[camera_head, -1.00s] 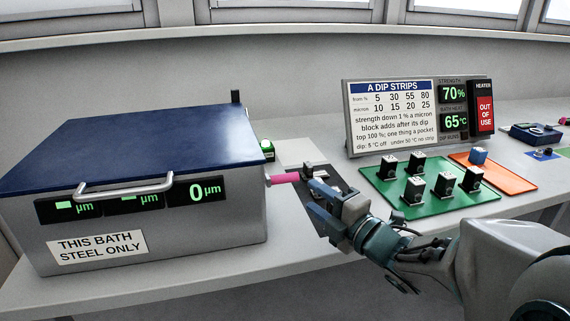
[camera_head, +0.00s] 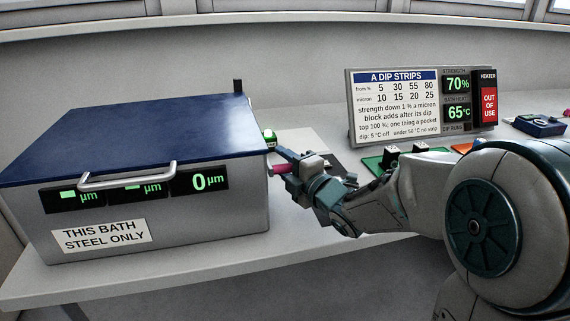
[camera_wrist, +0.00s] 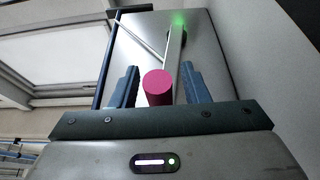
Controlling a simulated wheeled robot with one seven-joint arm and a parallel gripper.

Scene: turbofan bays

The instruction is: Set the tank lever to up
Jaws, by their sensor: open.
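The tank (camera_head: 200,235) is a grey box with a blue lid (camera_head: 130,135) and a "THIS BATH STEEL ONLY" label, on the left of the head view. The lever's pink grip (camera_head: 280,169) sticks out from the tank's right side, partly hidden by my gripper. In the wrist view the round pink end (camera_wrist: 158,84) sits between my two fingers, with a grey bar behind it. My gripper (camera_head: 288,163) is open, its fingers on either side of the pink grip. I cannot tell whether they touch it.
A sign panel (camera_head: 395,112) stands at the back of the bench. My arm largely hides a green mat (camera_head: 372,163) holding dark blocks and an orange mat (camera_head: 462,147).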

